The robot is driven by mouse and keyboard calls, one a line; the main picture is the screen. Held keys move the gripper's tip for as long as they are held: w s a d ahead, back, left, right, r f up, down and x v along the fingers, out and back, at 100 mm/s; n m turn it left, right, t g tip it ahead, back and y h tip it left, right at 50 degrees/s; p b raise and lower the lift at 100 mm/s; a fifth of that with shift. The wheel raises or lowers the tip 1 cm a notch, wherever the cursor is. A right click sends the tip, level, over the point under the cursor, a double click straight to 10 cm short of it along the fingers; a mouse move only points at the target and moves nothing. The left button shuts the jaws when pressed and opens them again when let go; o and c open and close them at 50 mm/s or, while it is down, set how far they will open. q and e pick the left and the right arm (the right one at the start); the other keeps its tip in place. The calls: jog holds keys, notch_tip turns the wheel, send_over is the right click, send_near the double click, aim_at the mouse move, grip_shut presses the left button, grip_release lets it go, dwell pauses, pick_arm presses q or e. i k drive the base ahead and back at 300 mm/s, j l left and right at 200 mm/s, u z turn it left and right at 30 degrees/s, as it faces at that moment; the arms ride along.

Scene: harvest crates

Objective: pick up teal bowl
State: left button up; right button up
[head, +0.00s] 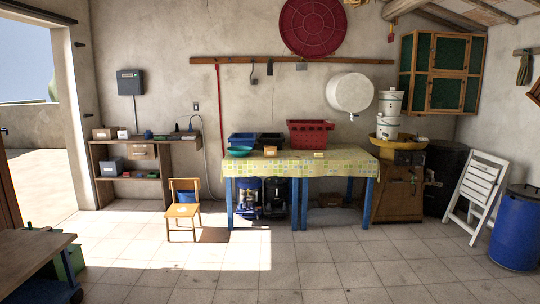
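A small teal-green bowl (238,151) appears to sit near the front left of the long table (335,166), which has a yellow patterned cloth and blue legs. It is small and far off, so its exact shape is hard to tell. A blue crate (242,138) stands right behind it. Neither of my grippers shows in the head view.
A red crate (310,133) and a dark crate (271,139) share the table. A wooden chair (183,211) stands in front and left of it. The middle tiled floor is clear.

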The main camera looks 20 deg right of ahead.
aim_at(240, 152)
jog(key=z, duration=0.45)
jog(key=i, duration=5.3)
jog(key=j, duration=0.1)
